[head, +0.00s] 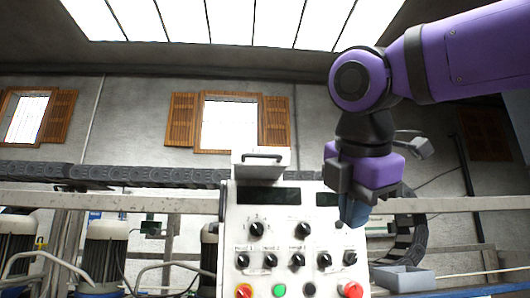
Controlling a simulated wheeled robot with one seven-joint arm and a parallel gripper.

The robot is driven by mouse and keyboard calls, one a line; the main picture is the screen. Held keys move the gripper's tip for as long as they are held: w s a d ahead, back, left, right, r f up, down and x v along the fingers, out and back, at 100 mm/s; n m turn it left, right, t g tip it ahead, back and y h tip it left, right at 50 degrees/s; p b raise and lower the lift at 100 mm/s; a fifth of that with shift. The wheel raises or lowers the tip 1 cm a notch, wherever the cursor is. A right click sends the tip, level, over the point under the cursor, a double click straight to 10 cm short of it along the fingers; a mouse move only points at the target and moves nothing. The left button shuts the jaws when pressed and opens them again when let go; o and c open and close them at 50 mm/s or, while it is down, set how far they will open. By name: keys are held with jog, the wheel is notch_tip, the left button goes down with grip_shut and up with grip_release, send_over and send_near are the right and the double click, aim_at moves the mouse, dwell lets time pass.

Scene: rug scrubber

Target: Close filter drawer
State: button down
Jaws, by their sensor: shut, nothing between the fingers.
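A white box front with a dark bar handle (261,160) sits at the top of the white control panel (236,222). A grey open-topped tray (404,278) sticks out low to the right of the panel. I cannot tell for certain which of the two is the filter drawer, nor how far either is pulled out. My gripper (353,212) points down in front of the panel's upper right edge, right of the handled box and above and left of the grey tray. It is shut and empty, and appears apart from both.
The panel carries several black knobs, a red button (350,289) and a green button (279,290). A dark cable chain (110,175) and pale rails run across behind. Motors (104,250) stand at left. Open air lies left of my gripper above the panel.

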jog(key=s+a+r+n+t+y, duration=0.1)
jog(key=s+a+r+n, duration=0.1)
jog(key=a+r+n, duration=0.6)
jog(key=s+a+r+n+t, duration=0.15)
jog(key=a+r+n, duration=0.25)
jog(key=r+n, duration=0.4)
jog(key=m, duration=0.1)
send_near(260, 166)
jog(key=shift+w+d+f, duration=0.1)
jog(key=shift+w+f, duration=0.1)
jog(key=shift+f, duration=0.55)
jog(key=shift+w+d+f, duration=0.1)
jog(key=shift+w+f, duration=0.05)
jog(key=shift+f, duration=0.6)
jog(key=shift+w+f, duration=0.2)
jog(key=shift+f, duration=0.55)
jog(key=w, duration=1.3)
